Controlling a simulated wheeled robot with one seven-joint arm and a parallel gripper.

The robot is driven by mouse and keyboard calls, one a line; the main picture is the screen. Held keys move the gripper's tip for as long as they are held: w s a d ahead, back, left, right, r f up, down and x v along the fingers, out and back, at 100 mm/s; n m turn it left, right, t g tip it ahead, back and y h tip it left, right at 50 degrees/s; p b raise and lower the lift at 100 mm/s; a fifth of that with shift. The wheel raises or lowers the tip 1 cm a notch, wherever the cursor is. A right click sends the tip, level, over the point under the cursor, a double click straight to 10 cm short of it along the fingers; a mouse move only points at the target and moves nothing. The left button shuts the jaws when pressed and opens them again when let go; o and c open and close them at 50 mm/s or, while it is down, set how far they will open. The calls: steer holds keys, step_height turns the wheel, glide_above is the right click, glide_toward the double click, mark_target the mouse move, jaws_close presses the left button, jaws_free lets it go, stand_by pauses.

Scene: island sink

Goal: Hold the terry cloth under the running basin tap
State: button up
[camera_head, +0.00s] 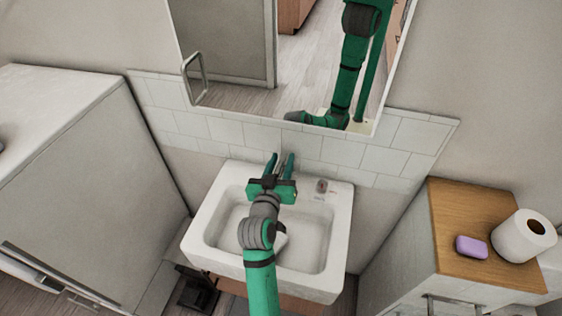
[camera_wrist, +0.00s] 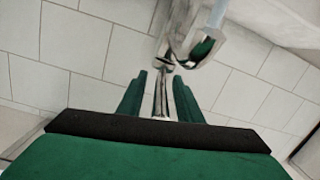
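The white basin (camera_head: 307,243) is mounted on the wall below the mirror. My gripper (camera_head: 281,160) reaches over it to the back rim, with its two green fingers apart. In the wrist view the fingers of my gripper (camera_wrist: 159,80) stand on either side of a thin chrome lever of the tap (camera_wrist: 161,98); I cannot tell whether they touch it. My arm hides the tap in the head view, and no running water shows.
A wooden-topped cabinet (camera_head: 455,225) at right holds a purple block (camera_head: 471,246) and a white roll (camera_head: 522,236). A pale cabinet (camera_head: 85,165) stands at left. The mirror (camera_head: 235,50) hangs close above my gripper.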

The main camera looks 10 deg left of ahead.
steer(key=shift+s, duration=0.1)
steer(key=s+r, duration=0.1)
steer(key=s, duration=0.9)
steer(key=shift+s+a, duration=0.3)
steer(key=shift+a, duration=0.15)
steer(key=shift+w, duration=0.1)
